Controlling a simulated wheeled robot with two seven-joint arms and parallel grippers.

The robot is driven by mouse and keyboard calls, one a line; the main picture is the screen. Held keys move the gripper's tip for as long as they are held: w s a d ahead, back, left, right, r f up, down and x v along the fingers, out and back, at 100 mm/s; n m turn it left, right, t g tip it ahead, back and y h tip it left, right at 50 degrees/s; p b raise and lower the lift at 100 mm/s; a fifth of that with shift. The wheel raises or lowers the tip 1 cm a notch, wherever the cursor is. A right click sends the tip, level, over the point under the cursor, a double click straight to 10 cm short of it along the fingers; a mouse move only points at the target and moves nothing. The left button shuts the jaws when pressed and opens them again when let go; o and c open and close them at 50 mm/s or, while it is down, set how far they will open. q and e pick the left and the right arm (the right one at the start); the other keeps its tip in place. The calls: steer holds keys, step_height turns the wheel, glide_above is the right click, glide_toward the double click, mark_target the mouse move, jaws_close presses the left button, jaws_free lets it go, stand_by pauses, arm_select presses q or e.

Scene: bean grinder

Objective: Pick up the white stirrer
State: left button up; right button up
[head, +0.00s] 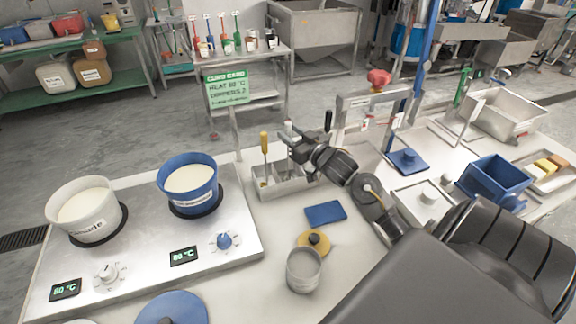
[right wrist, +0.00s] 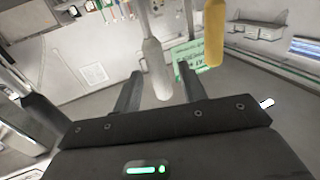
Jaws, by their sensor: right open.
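The white stirrer (head: 289,129) stands upright in a metal holder (head: 264,191) on the counter, next to a yellow-handled stirrer (head: 264,145). My right gripper (head: 297,145) is at the holder, level with the white handle. In the right wrist view the white handle (right wrist: 157,72) lies between my two open fingers (right wrist: 162,88), with gaps on both sides. The yellow handle (right wrist: 214,32) is outside the fingers, to the right. The stirrer's lower part is hidden in the holder. My left gripper is not in view.
A hot plate (head: 140,245) with a white pot (head: 95,222) and a blue pot (head: 193,196) is at left. A blue bin (head: 492,181) is at right.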

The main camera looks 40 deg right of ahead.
steer(key=shift+w, duration=0.9)
steer(key=shift+c, duration=0.2)
jaws_close()
